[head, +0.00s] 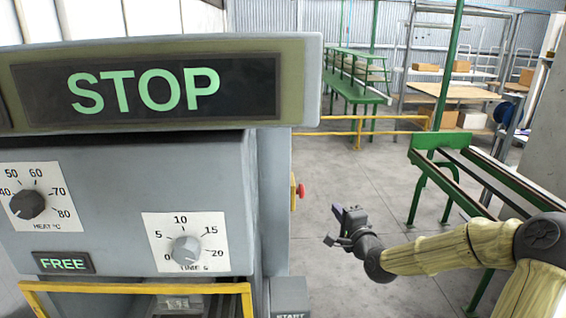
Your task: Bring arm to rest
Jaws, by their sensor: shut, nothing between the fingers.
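My arm, in a yellow sleeve, reaches in from the lower right of the head view. My gripper (334,226) is at its end, to the right of the grey machine (140,170) and apart from it. The gripper is shut and empty, held in the air over the floor. The machine has a lit STOP sign (145,90), a heat dial (28,204), a time dial (186,250) and a FREE sign (64,263).
A red button (301,191) sticks out from the machine's right side. A START label (290,315) shows at the bottom. A green-framed conveyor (490,180) stands at the right, with a yellow rail (385,117) behind. Grey floor (350,165) between them is clear.

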